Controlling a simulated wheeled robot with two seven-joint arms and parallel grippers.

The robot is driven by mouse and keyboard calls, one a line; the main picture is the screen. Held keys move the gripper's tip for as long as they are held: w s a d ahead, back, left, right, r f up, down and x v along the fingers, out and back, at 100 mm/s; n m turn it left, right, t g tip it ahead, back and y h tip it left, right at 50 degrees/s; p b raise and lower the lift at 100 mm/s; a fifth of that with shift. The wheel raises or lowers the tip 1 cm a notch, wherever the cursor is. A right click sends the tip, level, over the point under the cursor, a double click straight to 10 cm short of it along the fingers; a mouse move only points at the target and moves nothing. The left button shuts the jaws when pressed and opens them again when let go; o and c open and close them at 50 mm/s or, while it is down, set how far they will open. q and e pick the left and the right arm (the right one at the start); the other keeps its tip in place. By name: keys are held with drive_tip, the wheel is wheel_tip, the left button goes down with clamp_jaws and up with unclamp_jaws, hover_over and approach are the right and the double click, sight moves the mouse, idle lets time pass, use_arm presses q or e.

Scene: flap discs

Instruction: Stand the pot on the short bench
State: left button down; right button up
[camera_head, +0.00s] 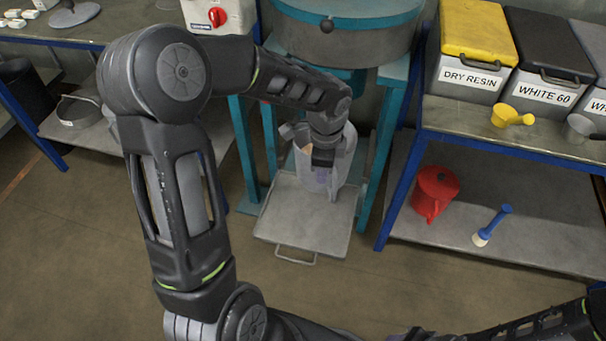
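A grey pot (346,158) stands on a square metal tray (290,215) under the teal-framed machine. My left arm reaches in from the left, and my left gripper (323,160) points down at the pot, overlapping its opening. The gripper's fingers are mostly hidden by the wrist and the pot, so its grip does not show. My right arm crosses the bottom right corner; its gripper is out of view. A bench with a grey top (100,25) is at the upper left; I cannot tell whether it is the short bench.
A right bench (470,115) bears labelled bins (470,75) and a yellow scoop (508,116). Its lower shelf holds a red jug (436,190) and a blue-handled brush (493,225). The machine's teal legs (380,165) flank the pot. The floor (90,240) at the left is clear.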

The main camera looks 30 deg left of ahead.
use_arm(q)
drive_tip(key=w+d+r+n, duration=0.2)
drive_tip(key=d+r+n, duration=0.5)
drive_tip(key=d+r, duration=0.1)
drive_tip(key=shift+d+r, duration=0.15)
drive_tip(key=shift+r, duration=0.6)
